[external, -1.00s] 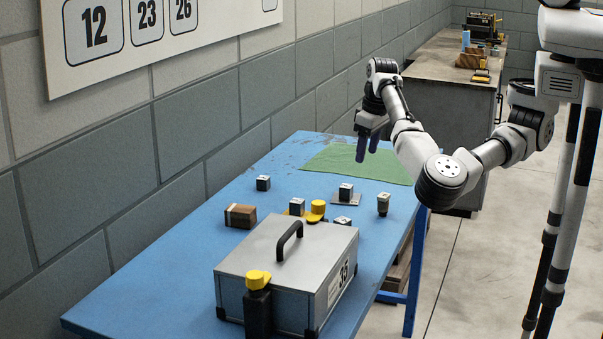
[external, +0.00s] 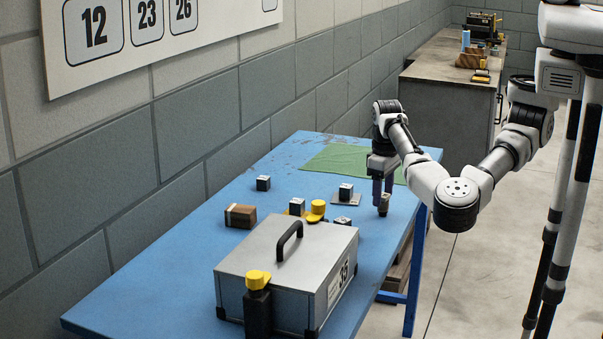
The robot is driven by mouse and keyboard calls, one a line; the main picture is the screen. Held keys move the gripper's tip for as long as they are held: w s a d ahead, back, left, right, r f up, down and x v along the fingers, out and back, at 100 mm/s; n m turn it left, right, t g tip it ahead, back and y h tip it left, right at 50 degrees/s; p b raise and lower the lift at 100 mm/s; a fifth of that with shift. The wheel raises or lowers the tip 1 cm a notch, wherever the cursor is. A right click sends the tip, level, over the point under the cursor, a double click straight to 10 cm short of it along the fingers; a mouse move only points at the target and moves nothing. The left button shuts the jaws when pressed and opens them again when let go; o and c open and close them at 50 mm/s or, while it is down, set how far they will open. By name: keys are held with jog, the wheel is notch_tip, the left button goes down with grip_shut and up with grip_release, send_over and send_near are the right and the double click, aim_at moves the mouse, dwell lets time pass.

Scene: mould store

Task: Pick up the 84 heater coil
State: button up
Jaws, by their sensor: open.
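My gripper (external: 382,193) points down over the right edge of the blue table (external: 180,240), with its fingers open. Its fingertips are at a small dark part with a light top (external: 383,210), which they partly cover. I cannot tell whether they touch it. Other small dark, light-topped parts stand to the left: one alone (external: 263,183), one by a yellow piece (external: 297,206), one on a grey plate (external: 346,192) and a low one (external: 342,221). Their markings are too small to read, so I cannot tell which is the 84 heater coil.
A grey metal case (external: 260,262) marked 35, with a black handle, fills the near table. A yellow-topped black post (external: 258,305) stands before it. A brown box (external: 240,216) and yellow knob (external: 318,208) sit behind the case. A green mat (external: 335,160) lies at the far end.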

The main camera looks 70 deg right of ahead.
aim_at(384, 195)
jog(key=shift+s+f, duration=0.15)
jog(key=shift+f, duration=1.55)
jog(key=c, duration=1.1)
